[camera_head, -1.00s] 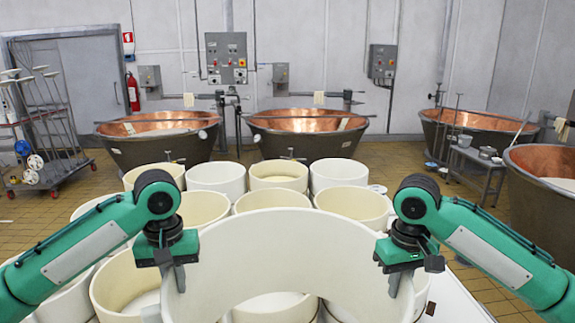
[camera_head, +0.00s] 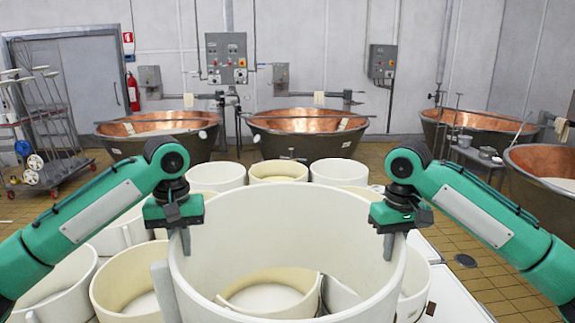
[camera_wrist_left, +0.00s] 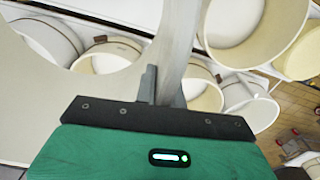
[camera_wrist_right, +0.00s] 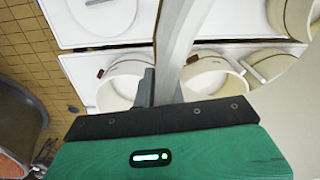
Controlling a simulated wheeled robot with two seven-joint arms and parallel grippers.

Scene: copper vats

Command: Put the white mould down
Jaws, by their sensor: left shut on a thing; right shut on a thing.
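The white mould (camera_head: 290,207) is a large, open white ring, large in the lower middle of the head view. Through it, other moulds show below, and its near side runs out of the picture. My left gripper (camera_head: 183,240) is shut on its left wall. My right gripper (camera_head: 392,243) is shut on its right wall. The held wall also shows between the fingers in the left wrist view (camera_wrist_left: 174,50) and in the right wrist view (camera_wrist_right: 174,45). The mould is above the other moulds; whether it touches any is unclear.
Several cream moulds (camera_head: 278,171) stand close together beneath and behind the held one. A white surface (camera_head: 457,290) shows at the right. Copper vats (camera_head: 308,130) stand along the back wall. A wheeled rack (camera_head: 45,130) is at the far left. Tiled floor is open at right.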

